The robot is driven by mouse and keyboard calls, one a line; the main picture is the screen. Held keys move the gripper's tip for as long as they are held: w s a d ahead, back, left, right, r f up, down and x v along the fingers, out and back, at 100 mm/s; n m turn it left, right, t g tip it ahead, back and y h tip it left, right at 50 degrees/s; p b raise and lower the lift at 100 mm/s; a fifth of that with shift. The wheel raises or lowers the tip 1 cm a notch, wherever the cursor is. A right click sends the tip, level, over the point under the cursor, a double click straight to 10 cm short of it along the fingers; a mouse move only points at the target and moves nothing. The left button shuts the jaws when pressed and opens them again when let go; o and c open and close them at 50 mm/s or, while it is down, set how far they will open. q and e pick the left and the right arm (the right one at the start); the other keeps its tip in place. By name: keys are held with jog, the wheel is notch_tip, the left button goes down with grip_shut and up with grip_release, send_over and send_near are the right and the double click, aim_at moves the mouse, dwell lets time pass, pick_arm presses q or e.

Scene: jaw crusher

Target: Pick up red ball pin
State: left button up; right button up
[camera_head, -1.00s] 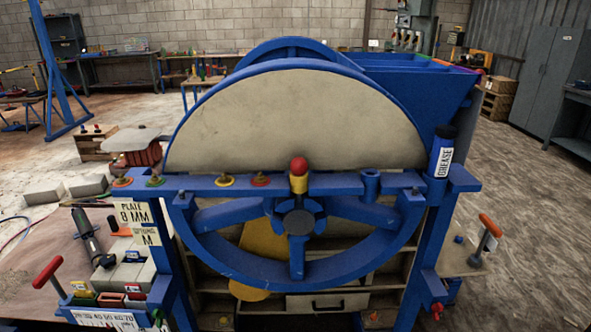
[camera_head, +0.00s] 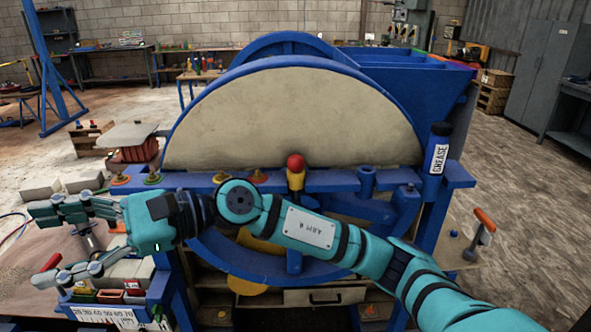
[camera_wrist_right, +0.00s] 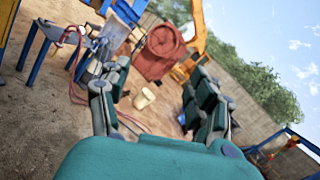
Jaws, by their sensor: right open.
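The red ball pin (camera_head: 295,163) stands upright on the blue crossbar of the crusher, in front of the beige half-disc. It has a red ball top and a yellow body below; my right arm passes in front of and below it, close to its base. My right gripper (camera_head: 50,246) is well to the left of the pin, above the left bench, with its fingers spread and pointing left. In the right wrist view the open fingers (camera_wrist_right: 157,85) have nothing between them. The pin does not show in that view. My left gripper is not in view.
The blue crossbar (camera_head: 335,181) also carries several brass-coloured fittings and a grease bottle (camera_head: 437,150) at the right. My right arm hides much of the blue wheel. The left bench holds pale blocks (camera_head: 82,181) and a red-handled tool (camera_head: 51,262).

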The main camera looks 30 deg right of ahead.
notch_tip(320, 180, down, 3)
jog(key=w+d+n+h, duration=0.2)
jog(key=n+h, duration=0.2)
jog(key=n+t+h, duration=0.3)
jog(key=t+h, duration=0.2)
jog(key=h, duration=1.3)
send_near(296, 157)
jog(key=shift+g+h, duration=0.3)
jog(key=p+x, duration=0.1)
jog(key=x, duration=0.1)
jog(key=p+x, duration=0.1)
jog(key=x, duration=0.1)
jog(key=shift+w+a+f, duration=0.1)
jog(key=shift+a+f, duration=0.1)
jog(key=shift+w+f, duration=0.25)
jog(key=shift+f, duration=0.25)
jog(key=p+x, duration=0.2)
jog(key=x, duration=0.2)
jog(key=shift+w+d, duration=0.2)
jog(key=shift+w+d+f, duration=0.15)
jog(key=shift+w+f, duration=0.1)
jog(key=shift+f, duration=0.15)
jog(key=shift+r, duration=0.1)
grip_shut()
